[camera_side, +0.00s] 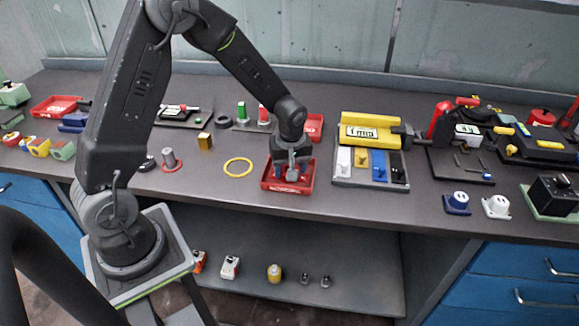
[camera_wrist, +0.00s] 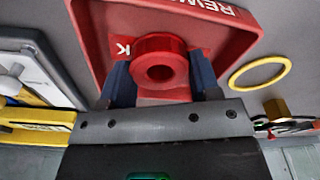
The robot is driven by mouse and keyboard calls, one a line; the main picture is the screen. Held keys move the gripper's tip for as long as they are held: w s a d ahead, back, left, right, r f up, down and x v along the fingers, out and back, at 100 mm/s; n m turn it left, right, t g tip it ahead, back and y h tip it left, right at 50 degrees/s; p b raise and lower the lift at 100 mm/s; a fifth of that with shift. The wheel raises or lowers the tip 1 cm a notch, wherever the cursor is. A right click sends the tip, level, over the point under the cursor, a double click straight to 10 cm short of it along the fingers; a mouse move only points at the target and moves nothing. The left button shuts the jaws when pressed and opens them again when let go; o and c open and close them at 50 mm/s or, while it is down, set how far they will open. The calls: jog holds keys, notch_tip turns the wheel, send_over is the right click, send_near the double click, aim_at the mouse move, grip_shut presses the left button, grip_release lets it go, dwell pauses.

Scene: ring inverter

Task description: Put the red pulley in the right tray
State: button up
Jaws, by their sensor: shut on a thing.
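The red pulley (camera_wrist: 145,48) shows in the wrist view as a thick ring with a hole in its middle. My gripper (camera_wrist: 160,78) is shut on it, with one blue-grey finger on each side. The pulley is over or inside a red tray (camera_wrist: 232,25) with partly visible white lettering; I cannot tell if it touches the floor. In the side view the red tray (camera_side: 287,188) is at the front middle of the bench. My gripper (camera_side: 292,172) points down into it there, and the pulley cannot be made out.
A yellow ring (camera_side: 238,175) lies left of the tray. Right of it is a yellow device (camera_side: 370,135) with a grey block rack (camera_side: 342,183).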

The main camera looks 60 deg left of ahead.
jog(key=shift+f, duration=0.1)
jog(key=o, duration=1.1)
notch_tip(320, 180, up, 12)
jog(key=d, duration=0.1)
jog(key=shift+s+d+r+m+t+h, duration=0.2)
jog(key=shift+s+d+r+m+t, duration=0.9)
jog(key=shift+s+r+m, duration=1.55)
jog(key=shift+s+d+r+m+t+h, duration=0.2)
jog(key=shift+s+d+r+m+t, duration=1.05)
jog(key=shift+s, duration=2.65)
jog(key=shift+s+d+r+m+t+h, duration=0.2)
jog(key=shift+s+d+r+m, duration=1.25)
jog(key=shift+s+m, duration=1.65)
jog(key=shift+s, duration=0.15)
